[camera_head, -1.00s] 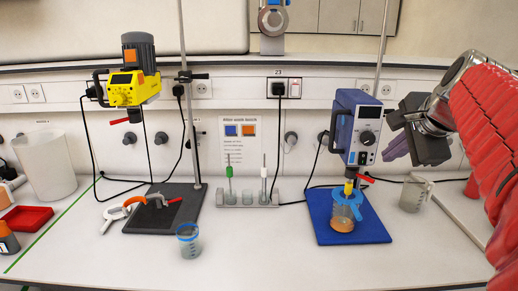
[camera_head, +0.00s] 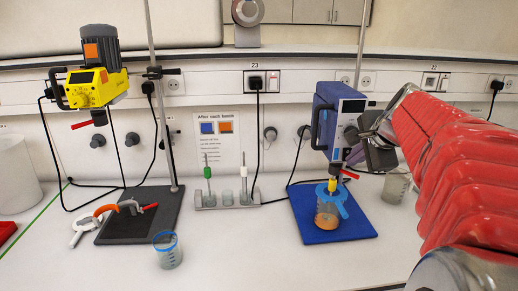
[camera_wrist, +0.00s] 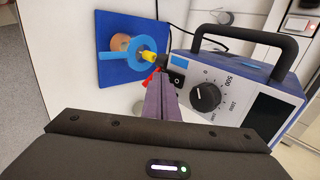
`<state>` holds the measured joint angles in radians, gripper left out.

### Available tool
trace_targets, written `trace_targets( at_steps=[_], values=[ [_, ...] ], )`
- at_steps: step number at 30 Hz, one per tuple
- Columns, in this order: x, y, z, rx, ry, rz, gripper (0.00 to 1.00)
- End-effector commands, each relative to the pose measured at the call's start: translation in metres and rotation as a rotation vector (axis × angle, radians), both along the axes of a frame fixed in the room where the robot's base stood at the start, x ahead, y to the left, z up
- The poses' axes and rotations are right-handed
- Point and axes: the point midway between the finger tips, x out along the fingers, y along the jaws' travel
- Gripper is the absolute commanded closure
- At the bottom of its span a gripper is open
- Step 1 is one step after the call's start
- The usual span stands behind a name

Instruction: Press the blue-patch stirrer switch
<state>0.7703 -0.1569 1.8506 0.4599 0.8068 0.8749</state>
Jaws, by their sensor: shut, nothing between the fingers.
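The blue stirrer (camera_head: 326,118) hangs on its stand over a blue base plate (camera_head: 361,226) at the right. In the wrist view, a blue patch (camera_wrist: 179,62) marks its front panel, beside a small black rocker switch (camera_wrist: 177,80) and a large black dial (camera_wrist: 206,97). My gripper (camera_wrist: 162,92) is shut and empty, its purple fingers pointing at the switch and very close to it. I cannot tell whether they touch. In the head view, my gripper (camera_head: 361,155) is in front of the stirrer's panel and hides part of it, including the switch.
A yellow stirrer (camera_head: 92,88) with an orange patch stands at the left. A beaker with a blue clamp (camera_head: 328,212) is under the blue stirrer. A blue-rimmed beaker (camera_head: 167,251) stands at the front.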

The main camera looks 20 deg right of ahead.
Motion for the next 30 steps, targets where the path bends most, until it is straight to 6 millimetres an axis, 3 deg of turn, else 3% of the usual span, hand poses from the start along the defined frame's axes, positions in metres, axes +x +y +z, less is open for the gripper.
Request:
trace_targets(
  at_steps=[30],
  values=[
    [0.0059,-0.0037,0.0052,-0.002,-0.003,-0.001,1.0]
  ],
)
